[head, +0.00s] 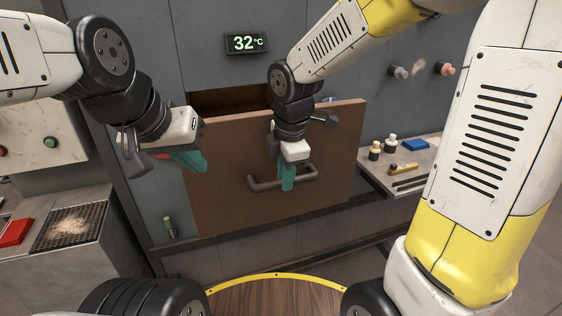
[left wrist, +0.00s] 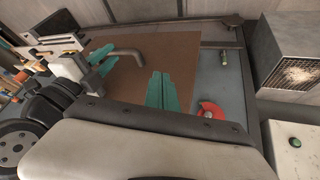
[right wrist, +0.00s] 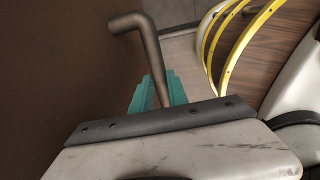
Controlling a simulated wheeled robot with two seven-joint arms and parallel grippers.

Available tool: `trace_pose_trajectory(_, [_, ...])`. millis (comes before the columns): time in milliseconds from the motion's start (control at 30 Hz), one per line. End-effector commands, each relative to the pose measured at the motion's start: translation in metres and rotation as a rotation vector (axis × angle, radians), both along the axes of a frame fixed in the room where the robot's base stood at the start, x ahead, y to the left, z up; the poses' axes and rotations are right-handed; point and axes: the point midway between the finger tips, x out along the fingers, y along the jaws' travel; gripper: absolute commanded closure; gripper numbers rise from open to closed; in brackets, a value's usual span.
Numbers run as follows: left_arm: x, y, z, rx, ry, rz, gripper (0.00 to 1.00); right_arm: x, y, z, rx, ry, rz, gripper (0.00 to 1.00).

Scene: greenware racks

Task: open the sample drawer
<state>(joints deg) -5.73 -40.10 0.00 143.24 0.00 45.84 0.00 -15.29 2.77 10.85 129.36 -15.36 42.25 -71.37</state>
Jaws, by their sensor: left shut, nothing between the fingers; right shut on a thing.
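The sample drawer has a wide brown front (head: 225,185), standing out from the grey cabinet with a dark gap behind its top edge. Its dark bar handle (head: 264,186) is on the front; it also shows in the right wrist view (right wrist: 151,50) and left wrist view (left wrist: 128,52). My right gripper (head: 287,182) is shut on the handle, its teal fingers around the bar, also seen in the right wrist view (right wrist: 158,92). My left gripper (head: 198,163) is shut and empty, in front of the drawer's left part; its fingertips show together in the left wrist view (left wrist: 161,76).
A side shelf (head: 425,160) at right holds small bottles (head: 375,150) and a blue block (head: 415,145). At left, a counter carries a mesh grate (head: 70,226) and a red item (head: 15,232). A yellow-edged round wooden surface (head: 275,298) lies below the drawer.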

Motion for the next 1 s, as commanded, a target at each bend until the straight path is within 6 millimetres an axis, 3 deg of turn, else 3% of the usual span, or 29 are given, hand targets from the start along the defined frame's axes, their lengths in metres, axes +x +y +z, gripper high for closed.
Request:
trace_pose_trajectory(467, [0.0000,0.0000,0.0000,0.000,0.000,0.000,1.00,-0.0034,-0.0013,0.0006,0.001,-0.002,-0.001,1.00])
trace_pose_trajectory(500, [0.0000,0.0000,0.0000,0.000,0.000,0.000,1.00,-0.0034,-0.0013,0.0006,0.001,-0.002,-0.001,0.76])
trace_pose_trajectory(600, [0.0000,0.0000,0.0000,0.000,0.000,0.000,1.00,-0.0034,-0.0013,0.0006,0.001,-0.002,-0.001,0.59])
trace_pose_trajectory(1000, [0.0000,0.0000,0.0000,0.000,0.000,0.000,1.00,-0.0041,-0.0015,0.0075,0.001,-0.004,-0.001,0.59])
